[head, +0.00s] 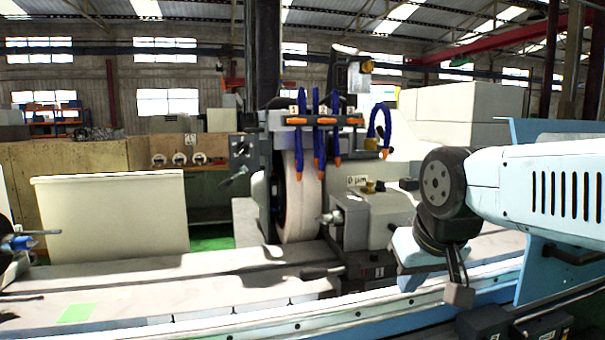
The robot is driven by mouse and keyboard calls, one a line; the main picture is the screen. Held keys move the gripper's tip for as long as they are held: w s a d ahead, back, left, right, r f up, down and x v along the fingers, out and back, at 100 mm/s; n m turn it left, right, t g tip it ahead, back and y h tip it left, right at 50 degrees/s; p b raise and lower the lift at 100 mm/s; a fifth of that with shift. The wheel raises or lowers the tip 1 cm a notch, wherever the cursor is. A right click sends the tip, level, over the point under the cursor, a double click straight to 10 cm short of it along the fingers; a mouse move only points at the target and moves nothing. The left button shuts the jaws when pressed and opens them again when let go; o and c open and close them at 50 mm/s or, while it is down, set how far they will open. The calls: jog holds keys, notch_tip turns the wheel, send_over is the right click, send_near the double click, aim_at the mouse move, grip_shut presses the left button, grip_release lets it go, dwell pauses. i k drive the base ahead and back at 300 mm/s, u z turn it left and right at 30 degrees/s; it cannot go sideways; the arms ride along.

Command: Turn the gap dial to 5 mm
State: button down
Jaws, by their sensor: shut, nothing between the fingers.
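A small white label that seems to read "0 µm" (357,181) sits on the grey wheel-side housing, with a small brass-coloured knob (372,187) just right of it. I cannot tell for sure whether this knob is the gap dial, and no 5 mm mark is legible. My gripper (459,292) hangs below my dark wrist, to the right of and lower than the label and knob. It points down, is shut and empty, and appears apart from the knob.
The grinding wheel (298,195) stands left of the housing, with blue coolant hoses (320,130) above it. The long machine table (150,290) runs across the front, with a green patch (77,313) at left. A cream panel (110,220) stands behind it.

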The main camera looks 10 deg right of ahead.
aim_at(243, 149)
jog(key=z, duration=1.35)
jog(key=k, duration=1.1)
jog(key=u, duration=1.2)
jog(key=i, duration=1)
jog(key=z, duration=0.1)
